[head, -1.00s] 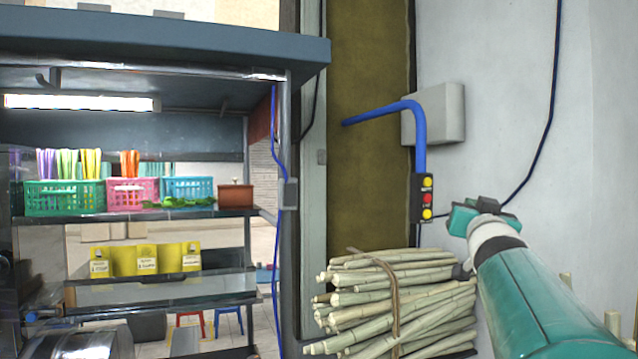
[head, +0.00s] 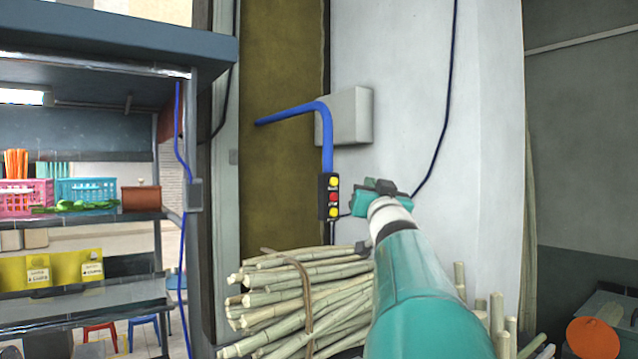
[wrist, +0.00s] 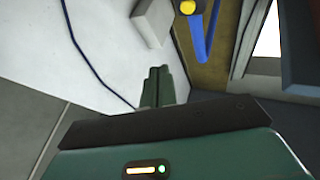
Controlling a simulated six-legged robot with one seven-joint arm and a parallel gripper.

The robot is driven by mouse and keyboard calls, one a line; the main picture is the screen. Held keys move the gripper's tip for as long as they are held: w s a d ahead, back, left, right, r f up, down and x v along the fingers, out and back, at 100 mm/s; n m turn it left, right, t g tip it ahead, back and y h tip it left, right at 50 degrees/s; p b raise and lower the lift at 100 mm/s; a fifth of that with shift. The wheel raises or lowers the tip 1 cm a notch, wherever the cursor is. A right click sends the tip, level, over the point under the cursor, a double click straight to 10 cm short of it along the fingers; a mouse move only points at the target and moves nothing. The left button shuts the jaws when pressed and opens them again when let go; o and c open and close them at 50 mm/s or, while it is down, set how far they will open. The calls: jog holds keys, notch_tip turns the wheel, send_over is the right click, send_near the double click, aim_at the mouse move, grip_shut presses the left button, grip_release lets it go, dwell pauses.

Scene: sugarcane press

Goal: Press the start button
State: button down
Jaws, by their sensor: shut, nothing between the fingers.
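A small black button box (head: 322,212) hangs at the lower end of a blue pipe in the head view. It carries a yellow button (head: 333,182) on top, a red button (head: 333,197) in the middle and a yellow button (head: 333,212) at the bottom. The labels are too small to read, so I cannot tell which is start. My gripper (head: 357,207) is just right of the box in the picture, apart from it, with its fingers shut and empty. In the wrist view the shut fingers (wrist: 158,85) point up the picture, and a yellow button (wrist: 187,7) shows at the top edge.
The blue pipe (head: 326,145) bends beside a grey wall box (head: 350,115). A stall with shelves and baskets (head: 88,190) is at left. A dark cable (head: 446,95) runs down the white wall.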

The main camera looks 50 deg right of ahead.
jog(key=w+d, duration=0.2)
jog(key=w, duration=0.6)
jog(key=shift+w, duration=0.4)
dwell(1.7)
jog(key=shift+w, duration=0.4)
jog(key=shift+w+d, duration=0.15)
jog(key=shift+w, duration=0.25)
dwell(0.9)
jog(key=shift+s+a, duration=0.25)
jog(key=shift+s, duration=0.55)
jog(key=s, duration=0.2)
jog(key=s+a, duration=0.1)
jog(key=s, duration=0.2)
